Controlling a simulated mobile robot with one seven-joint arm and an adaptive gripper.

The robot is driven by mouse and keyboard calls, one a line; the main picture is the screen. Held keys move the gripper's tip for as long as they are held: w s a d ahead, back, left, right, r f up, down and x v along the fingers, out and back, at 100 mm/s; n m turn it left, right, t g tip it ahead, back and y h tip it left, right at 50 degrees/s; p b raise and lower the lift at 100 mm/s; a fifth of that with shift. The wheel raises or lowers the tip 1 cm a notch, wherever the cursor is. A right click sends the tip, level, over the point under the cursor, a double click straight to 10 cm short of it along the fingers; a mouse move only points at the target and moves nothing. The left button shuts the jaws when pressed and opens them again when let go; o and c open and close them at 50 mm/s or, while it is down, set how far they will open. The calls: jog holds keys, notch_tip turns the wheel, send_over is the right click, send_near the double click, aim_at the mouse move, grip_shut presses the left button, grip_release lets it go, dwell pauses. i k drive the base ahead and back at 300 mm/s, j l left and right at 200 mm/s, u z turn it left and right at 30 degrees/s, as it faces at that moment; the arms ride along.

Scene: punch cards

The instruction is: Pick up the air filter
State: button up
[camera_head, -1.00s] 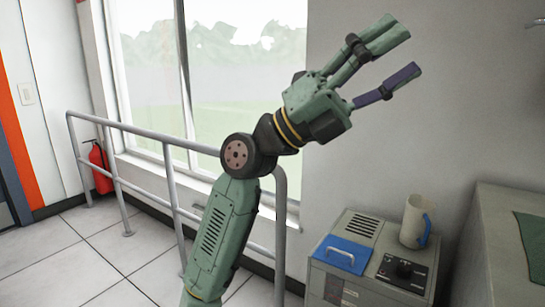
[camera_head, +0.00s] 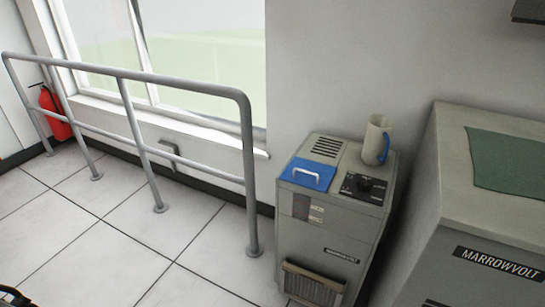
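A brown, ribbed panel in a pale frame (camera_head: 313,284), which looks like the air filter, sits low on the front of a grey cabinet (camera_head: 325,236). Its lower part is near the bottom edge of the picture. A blue plate with a white handle (camera_head: 308,174) lies on the cabinet top. My gripper is not recognisable in the current view. A small dark part, perhaps of my arm, shows at the bottom left corner, well apart from the cabinet.
A larger grey unit (camera_head: 480,222) with a green mat (camera_head: 508,160) stands right. A metal railing (camera_head: 150,150) runs left. Tiled floor (camera_head: 130,250) is open in front.

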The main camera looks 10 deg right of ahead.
aim_at(309, 287)
jog(key=z, duration=2.7)
jog(key=k+j+u, duration=0.1)
jog(key=u, duration=2)
jog(key=i+j+u, duration=0.2)
jog(key=i, duration=0.2)
jog(key=i+j+u, duration=0.2)
jog(key=i, duration=0.2)
